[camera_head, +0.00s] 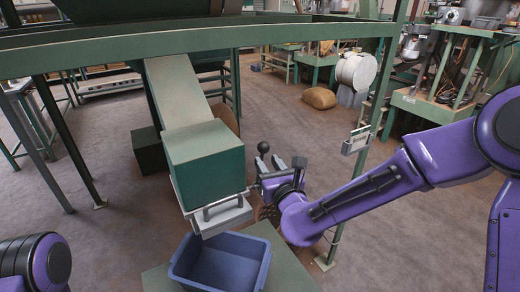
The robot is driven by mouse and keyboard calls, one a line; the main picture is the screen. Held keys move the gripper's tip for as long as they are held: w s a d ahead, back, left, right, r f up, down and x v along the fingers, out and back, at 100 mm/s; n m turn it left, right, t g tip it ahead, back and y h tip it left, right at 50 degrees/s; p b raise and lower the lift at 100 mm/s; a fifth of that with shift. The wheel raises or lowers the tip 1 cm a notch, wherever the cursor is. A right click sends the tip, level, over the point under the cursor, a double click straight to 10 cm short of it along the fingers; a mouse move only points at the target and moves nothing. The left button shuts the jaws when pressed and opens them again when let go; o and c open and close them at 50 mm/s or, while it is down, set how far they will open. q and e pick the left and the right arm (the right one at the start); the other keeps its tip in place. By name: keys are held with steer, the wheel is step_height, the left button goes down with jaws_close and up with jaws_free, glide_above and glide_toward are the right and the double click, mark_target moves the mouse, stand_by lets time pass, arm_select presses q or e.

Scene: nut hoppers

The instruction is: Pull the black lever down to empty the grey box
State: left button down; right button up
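The black lever (263,148) has a round knob and stands up just right of the green chute box (205,160). The grey box (226,218) hangs under that chute box, with a grey handle on its front. A blue bin (222,263) sits below it on a green stand. My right gripper (268,185) comes in from the right, beside the grey box and just below the lever's knob. My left gripper is out of view; only a purple arm part shows at lower left.
A green frame with a crossbeam (300,33) and posts surrounds the chute. A small grey box (356,141) is fixed to the right post. A brown sack (319,97) and green machinery stand behind.

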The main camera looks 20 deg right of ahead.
mark_target(263, 156)
steer(key=w, duration=0.4)
steer(key=w+p, duration=0.1)
steer(key=w, duration=0.1)
steer(key=shift+w+a, duration=0.25)
steer(key=shift+w, duration=0.1)
jaws_close()
